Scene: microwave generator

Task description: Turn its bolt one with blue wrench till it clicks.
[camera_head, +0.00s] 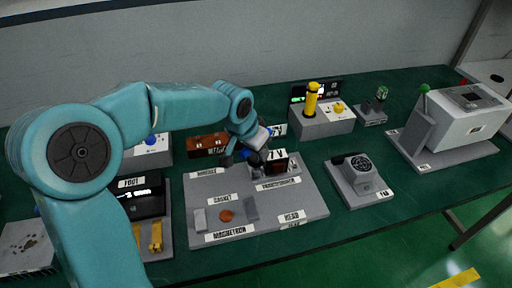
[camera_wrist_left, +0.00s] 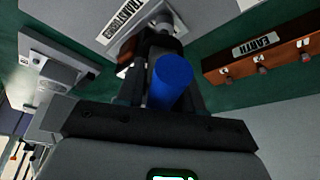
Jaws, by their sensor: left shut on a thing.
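My left gripper (camera_head: 250,158) reaches down at the back of the grey board, beside the block labelled TRANSFORMER (camera_head: 277,165). In the left wrist view its dark fingers (camera_wrist_left: 160,62) are shut on the blue wrench (camera_wrist_left: 172,80), seen as a thick blue cylinder pointing toward the camera. Only a small dark blue bit of the wrench (camera_head: 263,154) shows in the head view. Beyond the fingers, a small grey round part (camera_wrist_left: 165,24) shows by the transformer plate. The wrench's far end and any bolt under it are hidden, so I cannot tell whether they touch. My right gripper is not in view.
The grey board (camera_head: 300,205) carries labelled places and an orange-brown round piece (camera_head: 226,215). A brown terminal block (camera_head: 207,143), labelled EARTH in the wrist view, is close behind my gripper. A fan unit (camera_head: 360,177) and a white microwave body (camera_head: 462,115) stand to the right.

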